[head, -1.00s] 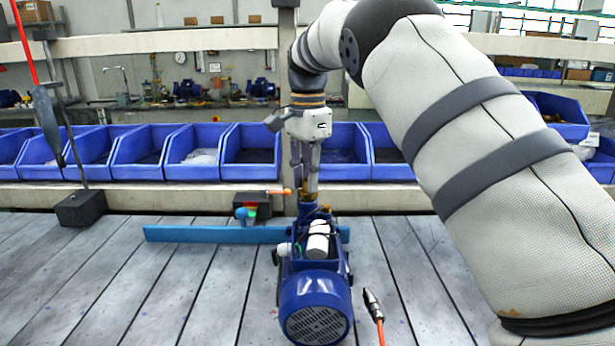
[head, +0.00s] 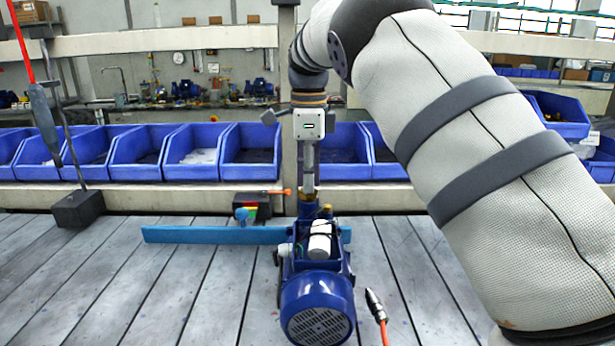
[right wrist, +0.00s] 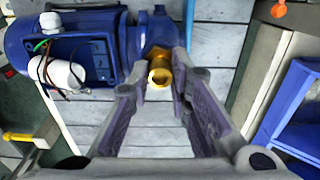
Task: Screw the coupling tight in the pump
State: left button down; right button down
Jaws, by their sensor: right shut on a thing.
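The blue pump (head: 316,300) stands on the slatted table with its motor end towards me. It also shows in the right wrist view (right wrist: 125,48), lying across the upper left. The brass coupling (right wrist: 159,72) sits at the pump's far end, in line with a brass port. My right gripper (head: 308,188) reaches down from above to that end. In the right wrist view its two fingers (right wrist: 161,76) are closed around the coupling. The coupling's threads are hidden, so I cannot tell how deep it sits. My left gripper is out of view.
A blue bar (head: 215,235) lies across the table behind the pump. An orange cable with a metal connector (head: 374,304) lies right of the pump. A dark block (head: 80,208) with a rod stands at left. Blue bins (head: 193,165) line the back. The front left is clear.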

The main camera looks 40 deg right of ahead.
jog(key=shift+f, duration=0.1)
jog(key=shift+f+m, duration=0.1)
jog(key=shift+m, duration=1.6)
